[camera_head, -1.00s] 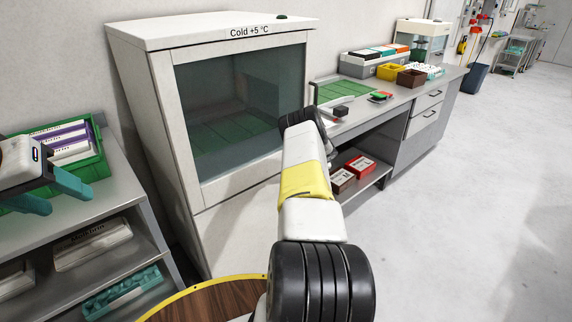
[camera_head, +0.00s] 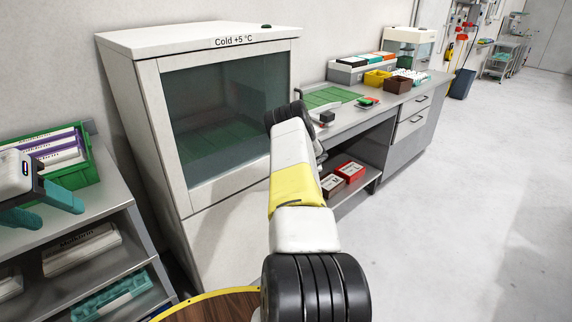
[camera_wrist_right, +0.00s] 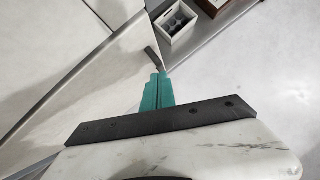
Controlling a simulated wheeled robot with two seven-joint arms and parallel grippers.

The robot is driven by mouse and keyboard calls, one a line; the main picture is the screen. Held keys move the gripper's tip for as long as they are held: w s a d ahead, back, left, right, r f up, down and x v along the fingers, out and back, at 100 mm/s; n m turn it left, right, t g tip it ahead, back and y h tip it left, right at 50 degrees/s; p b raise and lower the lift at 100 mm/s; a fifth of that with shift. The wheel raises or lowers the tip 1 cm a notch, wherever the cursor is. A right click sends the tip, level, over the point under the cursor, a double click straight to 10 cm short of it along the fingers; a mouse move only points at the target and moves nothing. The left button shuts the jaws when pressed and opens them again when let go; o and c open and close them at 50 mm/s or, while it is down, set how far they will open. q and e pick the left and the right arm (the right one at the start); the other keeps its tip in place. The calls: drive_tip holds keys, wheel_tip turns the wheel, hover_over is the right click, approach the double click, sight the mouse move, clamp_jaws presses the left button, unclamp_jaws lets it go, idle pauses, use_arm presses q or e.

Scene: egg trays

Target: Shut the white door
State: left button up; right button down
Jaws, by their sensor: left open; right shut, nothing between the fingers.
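The white cold cabinet (camera_head: 145,42), marked "Cold +5 °C", stands against the wall. Its white-framed glass door (camera_head: 175,135) looks flush or nearly flush with the body; I cannot tell if a small gap is left. My right arm reaches across the door's right side and hides that edge and the right gripper in the head view. In the right wrist view the right gripper (camera_wrist_right: 158,76) is shut and empty, its teal fingers close to a small dark bar on a pale panel; contact is unclear. My left gripper (camera_head: 62,214) is open and empty at the left.
A grey shelf (camera_head: 95,212) with a green crate (camera_head: 95,165) stands left of the cabinet. A grey bench (camera_head: 362,112) with trays and small boxes stands right of it. Red and brown boxes sit on its lower shelf. The floor at right is clear.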

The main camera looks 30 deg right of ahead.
drive_tip(key=d+v, duration=0.1)
drive_tip(key=v, duration=0.7)
drive_tip(key=shift+s+a+r, duration=0.2)
drive_tip(key=shift+s+a, duration=0.15)
drive_tip(key=w+a+r+m+t+h, duration=0.15)
drive_tip(key=r+m, duration=0.35)
drive_tip(key=r, duration=0.5)
drive_tip(key=w+a+r+m+t+h, duration=0.15)
drive_tip(key=r+m, duration=0.35)
drive_tip(key=r, duration=0.5)
drive_tip(key=s+a+r+m, duration=0.5)
drive_tip(key=a+r+m, duration=0.25)
drive_tip(key=r, duration=0.45)
drive_tip(key=s+a+r+m+g+y, duration=0.1)
drive_tip(key=s+a+m, duration=0.6)
drive_tip(key=s+a, duration=0.8)
drive_tip(key=s+a+r+m+g+y, duration=0.1)
drive_tip(key=s+a+r+m+y, duration=0.3)
drive_tip(key=s+a+m, duration=0.4)
drive_tip(key=s+a+y, duration=0.1)
drive_tip(key=s+a, duration=0.6)
drive_tip(key=s, duration=0.3)
drive_tip(key=shift+s+a+g+y, duration=0.2)
drive_tip(key=shift+s+g+y, duration=0.1)
drive_tip(key=shift+s+g, duration=0.1)
drive_tip(key=shift+r, duration=0.1)
